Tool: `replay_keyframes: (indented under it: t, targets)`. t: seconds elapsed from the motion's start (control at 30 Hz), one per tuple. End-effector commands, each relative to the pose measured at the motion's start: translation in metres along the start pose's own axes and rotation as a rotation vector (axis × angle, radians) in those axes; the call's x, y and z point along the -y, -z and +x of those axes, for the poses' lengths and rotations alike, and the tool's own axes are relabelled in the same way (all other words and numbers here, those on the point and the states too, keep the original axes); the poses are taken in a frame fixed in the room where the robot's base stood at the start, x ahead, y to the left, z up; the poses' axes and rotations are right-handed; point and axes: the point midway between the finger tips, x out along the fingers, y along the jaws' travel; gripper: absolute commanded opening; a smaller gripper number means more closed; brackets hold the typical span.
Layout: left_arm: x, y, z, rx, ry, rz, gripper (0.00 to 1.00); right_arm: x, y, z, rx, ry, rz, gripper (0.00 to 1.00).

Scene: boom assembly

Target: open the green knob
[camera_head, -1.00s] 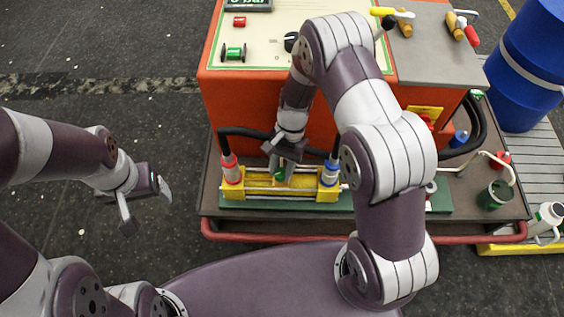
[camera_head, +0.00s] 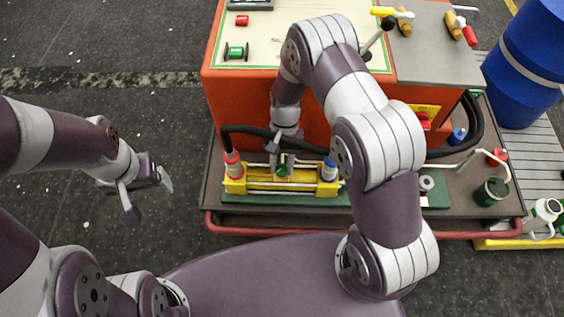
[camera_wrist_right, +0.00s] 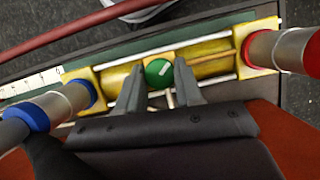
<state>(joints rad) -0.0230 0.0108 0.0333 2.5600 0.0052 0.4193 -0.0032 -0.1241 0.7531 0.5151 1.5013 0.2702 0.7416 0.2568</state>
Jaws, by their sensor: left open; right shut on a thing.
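The green knob (camera_head: 282,171) sits at the middle of a yellow cylinder unit (camera_head: 257,184) at the front of the orange machine. In the right wrist view, the green knob (camera_wrist_right: 159,72) is round with a white mark, and lies between the two finger ends. My right gripper (camera_head: 281,165) comes down onto it from above, and it also shows in the wrist view (camera_wrist_right: 160,84). It is shut on the knob, with its fingers either side of it. My left gripper (camera_head: 148,196) is open and empty over the floor at left, away from the machine.
Red (camera_head: 233,164) and blue (camera_head: 329,169) hose fittings stand at the unit's ends, with black hoses behind. A second green control (camera_head: 236,51) is on the top panel. A blue barrel (camera_head: 528,65) stands at right. The floor at left is clear.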

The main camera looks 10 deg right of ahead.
Motion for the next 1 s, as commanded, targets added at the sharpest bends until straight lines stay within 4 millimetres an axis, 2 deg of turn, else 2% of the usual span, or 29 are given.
replay_keyframes:
  t: [0.07,0.1,0.17,0.5,0.63,0.73,1.0]
  targets:
    - [0.0,0.0,0.0,0.0,0.0,0.0,0.76,0.0,0.001,-0.001,-0.003,0.001,0.0,0.05]
    - [0.0,0.0,0.0,0.0,0.0,0.0,0.76,0.0,0.001,-0.001,-0.003,0.001,0.0,0.42]
    - [0.0,0.0,0.0,0.0,0.0,0.0,0.76,0.0,0.001,-0.001,-0.003,0.001,0.0,0.61]
    - [0.0,0.0,-0.002,0.0,0.0,0.0,0.76,0.0,-0.001,-0.004,-0.002,0.001,0.0,0.61]
    - [0.0,0.001,-0.009,0.0,0.0,0.0,0.76,0.001,-0.007,-0.021,-0.004,0.002,0.0,0.61]
    - [0.0,0.002,-0.018,0.0,0.0,0.0,0.76,0.0,-0.016,-0.043,-0.005,0.002,-0.001,0.61]
    - [0.0,0.004,-0.035,0.0,0.0,0.0,0.76,-0.063,-0.061,-0.069,-0.002,0.002,0.004,0.61]
